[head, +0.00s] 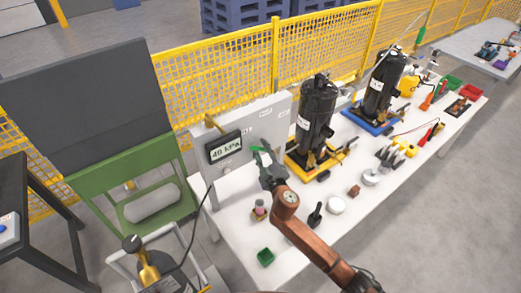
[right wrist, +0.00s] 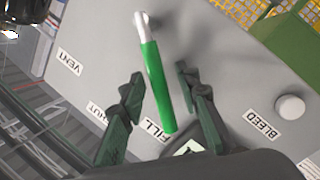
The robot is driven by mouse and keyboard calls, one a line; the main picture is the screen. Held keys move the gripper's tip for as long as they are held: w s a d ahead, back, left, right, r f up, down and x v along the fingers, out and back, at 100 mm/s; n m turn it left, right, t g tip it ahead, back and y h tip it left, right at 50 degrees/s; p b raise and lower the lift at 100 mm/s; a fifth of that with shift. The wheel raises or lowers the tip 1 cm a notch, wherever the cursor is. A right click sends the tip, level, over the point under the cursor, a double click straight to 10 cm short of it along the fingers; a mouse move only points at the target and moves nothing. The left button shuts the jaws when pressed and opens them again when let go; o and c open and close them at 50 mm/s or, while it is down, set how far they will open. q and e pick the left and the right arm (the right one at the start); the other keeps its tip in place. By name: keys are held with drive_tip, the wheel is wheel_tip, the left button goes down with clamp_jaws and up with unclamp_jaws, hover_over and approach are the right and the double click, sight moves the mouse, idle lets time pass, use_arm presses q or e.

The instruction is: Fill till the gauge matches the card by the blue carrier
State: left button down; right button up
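The gauge (head: 223,147) is a dark box with a lit display on the grey panel (head: 262,122); it seems to read 40 kPa, though the second digit is blurred. In the right wrist view the green-handled lever (right wrist: 155,85) points towards the FILL label (right wrist: 156,131). My right gripper (right wrist: 160,72) is open, with one finger on each side of the lever and gaps showing. It also shows at the panel in the head view (head: 265,163). The blue carrier (head: 358,120) holds a black compressor (head: 382,80) with a white tag (head: 376,85), its writing unreadable. My left gripper is out of view.
A yellow carrier (head: 303,172) with another black compressor (head: 315,115) stands right of the panel. VENT (right wrist: 70,62) and BLEED (right wrist: 262,125) labels flank the lever. A yellow mesh fence runs behind.

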clamp_jaws()
idle(0.4)
idle(0.4)
